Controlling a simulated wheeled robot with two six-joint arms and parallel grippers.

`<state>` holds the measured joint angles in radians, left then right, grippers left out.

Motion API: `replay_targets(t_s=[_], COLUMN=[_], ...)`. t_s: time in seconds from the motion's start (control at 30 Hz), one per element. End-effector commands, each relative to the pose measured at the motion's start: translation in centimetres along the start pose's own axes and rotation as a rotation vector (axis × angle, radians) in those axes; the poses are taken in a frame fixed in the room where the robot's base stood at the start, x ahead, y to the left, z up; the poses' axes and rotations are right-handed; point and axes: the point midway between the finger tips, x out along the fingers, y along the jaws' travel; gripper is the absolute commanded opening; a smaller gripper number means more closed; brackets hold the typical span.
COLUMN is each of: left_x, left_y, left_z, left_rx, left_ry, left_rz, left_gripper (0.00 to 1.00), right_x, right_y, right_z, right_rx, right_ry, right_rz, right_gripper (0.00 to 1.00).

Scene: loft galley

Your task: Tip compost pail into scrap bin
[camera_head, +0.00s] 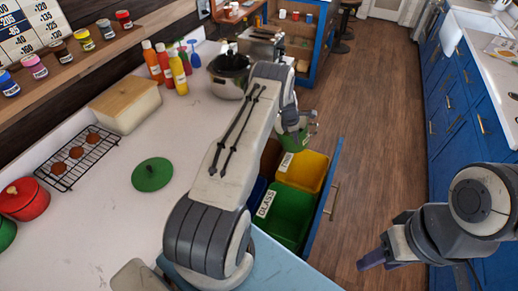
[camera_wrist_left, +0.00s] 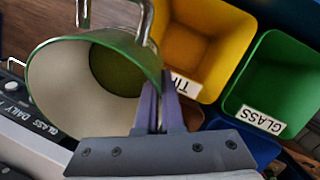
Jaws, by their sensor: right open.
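The green compost pail (camera_head: 291,141) hangs above the open bin drawer, at the end of my left arm. In the left wrist view its mouth faces the camera, showing a cream inner wall (camera_wrist_left: 55,85) and a dark green round area deeper in. My left gripper (camera_wrist_left: 158,100) is shut on the pail's rim. My right gripper (camera_head: 372,260) is open and empty over the floor at the lower right.
The drawer also holds a yellow bin (camera_head: 304,171), a green bin labelled GLASS (camera_head: 290,215) and a mostly hidden blue bin (camera_wrist_left: 262,146). A green lid (camera_head: 152,174) lies on the counter. A steel pot (camera_head: 229,76) and bottles (camera_head: 178,70) stand further back.

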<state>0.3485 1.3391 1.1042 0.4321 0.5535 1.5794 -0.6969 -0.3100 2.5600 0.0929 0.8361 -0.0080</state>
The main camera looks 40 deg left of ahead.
Motion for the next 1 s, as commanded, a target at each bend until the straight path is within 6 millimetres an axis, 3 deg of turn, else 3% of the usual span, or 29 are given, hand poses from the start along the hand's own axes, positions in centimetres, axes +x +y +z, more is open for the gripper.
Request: replay_targets(t_s=[0.27,0.6,1.0], left_x=[-0.8,-1.2,-1.5], left_y=[0.1,-0.1,-0.3], left_z=[-1.3,-3.1,-4.6], left_rx=[-0.011,-0.018,-0.027], left_ry=[-0.138,-0.308,-0.505], left_rz=[0.023,0.045,0.071], left_gripper=[0.00,0.00,0.00], right_x=[1.4,6.4,10.7], right_y=[0.1,0.5,0.8], right_z=[0.1,0.4,0.6], right_rx=[0.002,0.010,0.009], right_ry=[0.000,-0.001,0.000], right_rz=[0.000,0.000,0.000], right_gripper=[0.48,0.48,0.48])
